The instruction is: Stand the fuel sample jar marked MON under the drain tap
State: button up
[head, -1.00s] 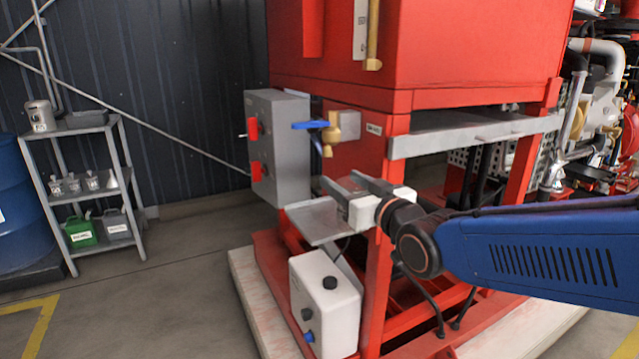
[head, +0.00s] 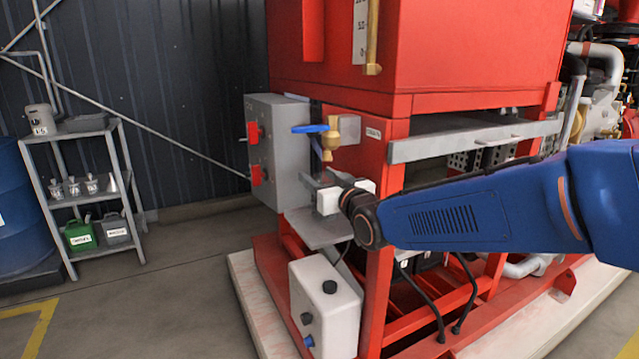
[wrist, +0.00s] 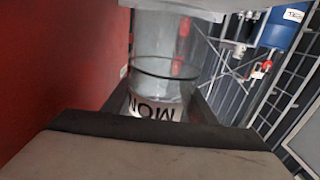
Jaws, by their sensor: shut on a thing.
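The jar marked MON (wrist: 165,75) is clear glass with a white label, and it shows large in the wrist view, between my dark fingers. The label reads upside down there. My gripper (head: 314,187) is shut on it, just below the brass drain tap (head: 330,143) with its blue lever in the head view. The jar cannot be made out in the head view; the fingers and wrist hide it. A grey metal shelf plate (head: 318,232) juts out below my gripper. Whether the jar touches the plate cannot be told.
A grey control box (head: 283,150) with red switches stands close left of the tap. The red frame (head: 380,260) is close on the right. A white tank (head: 325,300) sits below the plate. A grey rack (head: 85,198) with several small jars stands far left.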

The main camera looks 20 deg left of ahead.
jog(key=shift+f, duration=0.65)
jog(key=o, duration=1.5)
jog(key=shift+f, duration=0.15)
jog(key=shift+s+d, duration=0.15)
jog(key=v, duration=1.1)
jog(key=shift+s+d, duration=0.25)
